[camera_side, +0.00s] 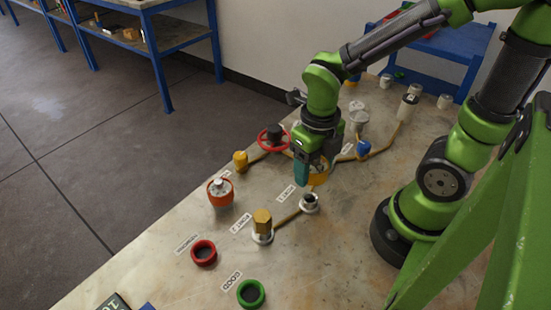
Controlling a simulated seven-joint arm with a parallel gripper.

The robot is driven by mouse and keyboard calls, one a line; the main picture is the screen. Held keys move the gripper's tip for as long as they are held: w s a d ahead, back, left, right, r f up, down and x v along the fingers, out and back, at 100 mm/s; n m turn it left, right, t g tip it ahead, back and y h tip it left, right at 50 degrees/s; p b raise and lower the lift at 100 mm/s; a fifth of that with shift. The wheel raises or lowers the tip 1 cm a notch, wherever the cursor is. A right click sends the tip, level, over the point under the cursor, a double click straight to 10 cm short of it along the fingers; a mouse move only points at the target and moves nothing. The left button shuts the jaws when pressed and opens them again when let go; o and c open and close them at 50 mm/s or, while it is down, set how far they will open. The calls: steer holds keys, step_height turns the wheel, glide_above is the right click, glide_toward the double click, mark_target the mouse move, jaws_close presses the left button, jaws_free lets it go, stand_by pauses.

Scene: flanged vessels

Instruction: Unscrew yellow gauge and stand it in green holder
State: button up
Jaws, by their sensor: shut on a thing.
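My gripper (312,177) is shut on the yellow gauge (319,179), which is partly hidden by the fingers. It holds the gauge just above and behind an open grey port (309,203); the gauge appears apart from the port. The green holder (251,293), a ring with a dark inside, sits empty at the front of the table, beside a label reading GOOD. The gap between gripper and holder is wide.
A brass hex fitting (262,221) stands on a second port, joined by a pipe to the open one. A red ring holder (204,252), an orange vessel (220,191) and a red handwheel (272,137) stand to the left. Bare tabletop (330,265) lies front right.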

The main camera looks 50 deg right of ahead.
steer(key=shift+s+a+f, duration=0.1)
steer(key=shift+s+a, duration=0.05)
steer(key=shift+a, duration=0.2)
steer(key=s+a+n, duration=0.1)
steer(key=a, duration=0.6)
steer(key=s+a+n, duration=0.1)
steer(key=a+n, duration=0.1)
steer(key=a, duration=0.5)
steer(key=s+a+f+n, duration=0.1)
steer(key=a, duration=0.5)
steer(key=shift+s+a+n, duration=0.1)
steer(key=shift+a+n, duration=0.2)
steer(key=shift+a, duration=0.1)
steer(key=shift+w+a+r+m, duration=0.15)
steer(key=shift+a+r+m, duration=0.05)
steer(key=shift+a+m, duration=0.4)
steer(key=shift+w+a+r+m, duration=0.1)
steer(key=shift+a+r+m, duration=0.1)
steer(key=shift+a+m, duration=0.35)
steer(key=shift+f, duration=2.55)
steer(key=shift+f, duration=0.25)
